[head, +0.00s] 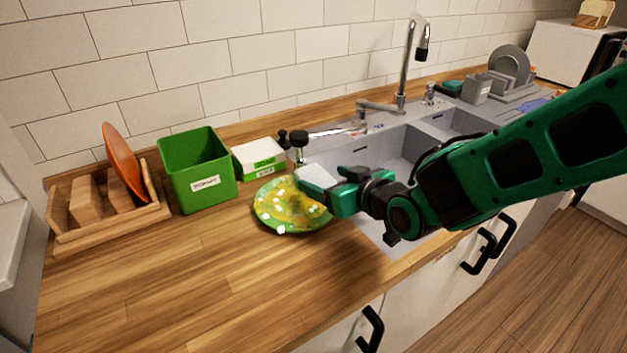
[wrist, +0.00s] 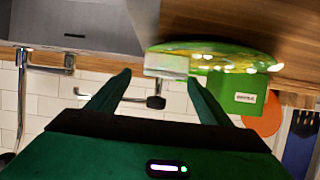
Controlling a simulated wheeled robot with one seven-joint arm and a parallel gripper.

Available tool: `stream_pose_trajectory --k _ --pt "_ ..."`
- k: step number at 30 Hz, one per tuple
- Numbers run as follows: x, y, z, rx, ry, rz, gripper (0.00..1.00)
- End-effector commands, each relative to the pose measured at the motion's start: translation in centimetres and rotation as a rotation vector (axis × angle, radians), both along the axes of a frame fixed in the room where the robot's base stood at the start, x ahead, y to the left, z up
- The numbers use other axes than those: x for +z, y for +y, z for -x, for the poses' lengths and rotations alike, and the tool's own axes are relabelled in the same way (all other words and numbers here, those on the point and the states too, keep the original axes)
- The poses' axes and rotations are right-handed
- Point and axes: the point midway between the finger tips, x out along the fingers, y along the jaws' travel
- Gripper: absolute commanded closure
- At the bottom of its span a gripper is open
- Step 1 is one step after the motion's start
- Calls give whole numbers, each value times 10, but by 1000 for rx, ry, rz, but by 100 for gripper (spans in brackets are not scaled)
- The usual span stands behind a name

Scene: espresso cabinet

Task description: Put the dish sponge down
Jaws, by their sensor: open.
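A pale block that looks like the dish sponge (head: 316,177) is right at my fingertips in the head view, beside the stained green plate (head: 285,215). Part of it is hidden by my gripper (head: 325,190), so I cannot tell whether it touches the counter, the plate or a finger. In the wrist view my gripper (wrist: 160,88) is open, with its two green fingers spread apart. A pale block with a green strip (wrist: 167,64) shows beyond the gap between them, in front of the plate (wrist: 215,50); I cannot tell for sure if it is the sponge.
The sink basin (head: 370,158) and tap (head: 402,75) are to the right. A white box with a green label (head: 259,158), a green bin (head: 198,170) and a wooden rack (head: 95,215) with an orange plate (head: 122,160) stand behind and left. The front left counter is clear.

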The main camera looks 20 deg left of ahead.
Motion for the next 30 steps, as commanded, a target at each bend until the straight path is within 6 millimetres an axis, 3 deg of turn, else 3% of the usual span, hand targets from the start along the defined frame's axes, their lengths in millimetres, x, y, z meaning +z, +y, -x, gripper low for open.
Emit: stream_pose_trajectory --k 9,20,26,30 --pt "-16 30 -20 1 2 0 27" --pt "-19 36 -26 0 1 1 27" --pt "-19 36 -26 0 1 1 70" --pt "-19 36 -26 0 1 1 71"
